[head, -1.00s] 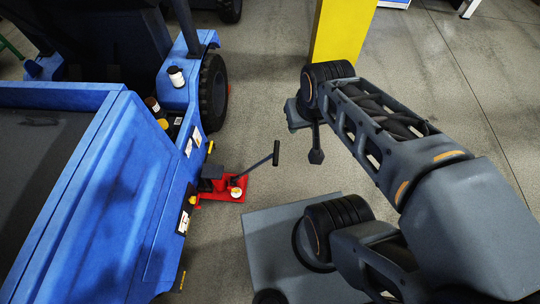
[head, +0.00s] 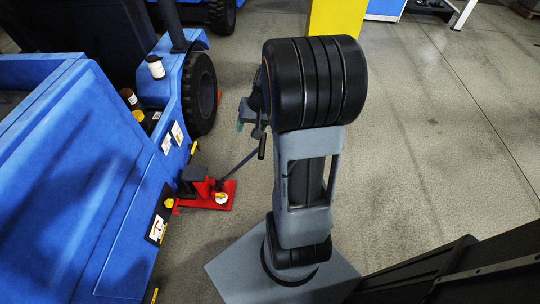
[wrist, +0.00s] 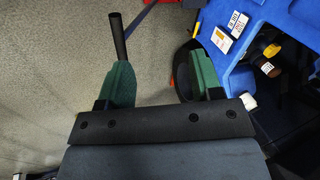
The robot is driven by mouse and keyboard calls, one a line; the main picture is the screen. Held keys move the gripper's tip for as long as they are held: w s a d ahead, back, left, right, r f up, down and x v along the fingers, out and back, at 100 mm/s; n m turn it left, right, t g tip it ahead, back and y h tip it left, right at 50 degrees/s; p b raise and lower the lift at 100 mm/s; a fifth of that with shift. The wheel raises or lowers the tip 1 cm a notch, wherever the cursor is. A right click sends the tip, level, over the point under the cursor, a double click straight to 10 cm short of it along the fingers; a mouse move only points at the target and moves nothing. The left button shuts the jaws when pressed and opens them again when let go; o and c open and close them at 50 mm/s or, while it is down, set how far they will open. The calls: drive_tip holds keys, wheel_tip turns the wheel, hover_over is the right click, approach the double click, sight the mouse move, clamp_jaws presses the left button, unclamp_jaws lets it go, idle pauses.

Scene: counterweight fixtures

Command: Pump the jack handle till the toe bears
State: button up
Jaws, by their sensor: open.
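The red jack (head: 222,200) stands on the floor against the lower side of the blue vehicle (head: 110,160). Its handle (head: 240,165) slants up to the right and ends in a black crosswise grip (head: 262,146). The toe side faces the vehicle; I cannot tell whether it touches. My gripper (head: 246,126) is open beside the top of the handle, partly hidden by my arm. In the wrist view, the green fingers of my gripper (wrist: 160,80) are apart with nothing between them. The black grip (wrist: 118,38) shows just past the left finger's tip.
A black tyre (head: 200,95) of the vehicle stands behind the jack. Bottles (head: 155,68) sit on the vehicle's blue ledge. A yellow post (head: 335,18) rises at the back.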

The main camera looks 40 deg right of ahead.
sight(263, 150)
drive_tip(key=d+f+m+b, duration=0.2)
drive_tip(key=d+f+b, duration=0.15)
drive_tip(key=f, duration=0.35)
drive_tip(key=d+f+m+b, duration=0.1)
drive_tip(key=d+f+b, duration=0.1)
drive_tip(key=d+f, duration=0.45)
drive_tip(key=shift+t+y, duration=0.4)
drive_tip(key=shift+a+r+b+x, duration=0.15)
drive_tip(key=shift+b+x, duration=0.9)
drive_tip(key=shift+x, duration=0.7)
drive_tip(key=shift+a+b+x, duration=0.2)
drive_tip(key=shift+b+x, duration=0.8)
drive_tip(key=shift+x, duration=0.75)
drive_tip(key=shift+a+r+b+x, duration=0.15)
drive_tip(key=shift+b+x, duration=0.9)
drive_tip(key=shift+x, duration=0.7)
drive_tip(key=shift+w, duration=0.1)
drive_tip(key=shift+c, duration=0.2)
clamp_jaws()
